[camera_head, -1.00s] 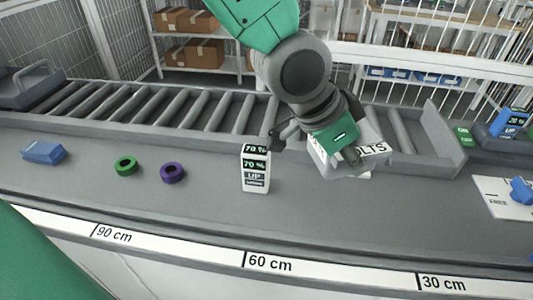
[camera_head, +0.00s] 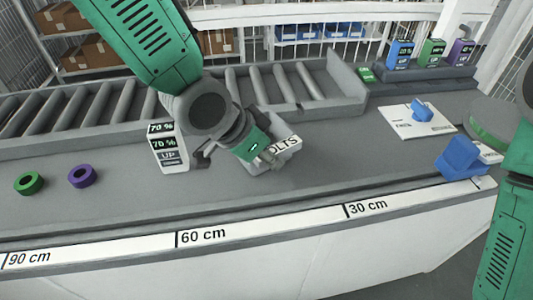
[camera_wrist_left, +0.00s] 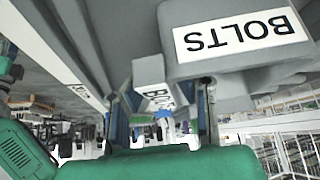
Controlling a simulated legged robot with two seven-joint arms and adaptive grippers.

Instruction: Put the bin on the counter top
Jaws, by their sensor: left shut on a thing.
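The bin (camera_head: 287,132) is light grey with a white "BOLTS" label. It is over the grey counter top (camera_head: 330,165), behind the scale between the 60 cm and 30 cm marks. My left gripper (camera_head: 266,157) is shut on it. Whether the bin touches the counter is unclear. In the left wrist view the bin (camera_wrist_left: 235,75) fills the upper right with its label upside down, and the gripper fingers (camera_wrist_left: 168,115) reach up to it. The gripper hides part of the bin in the head view. My right arm shows at the right edge; its gripper is not in view.
A roller conveyor (camera_head: 105,100) runs behind. A white board (camera_head: 415,122) and a blue object (camera_head: 462,158) are at right. Counter in front is clear.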

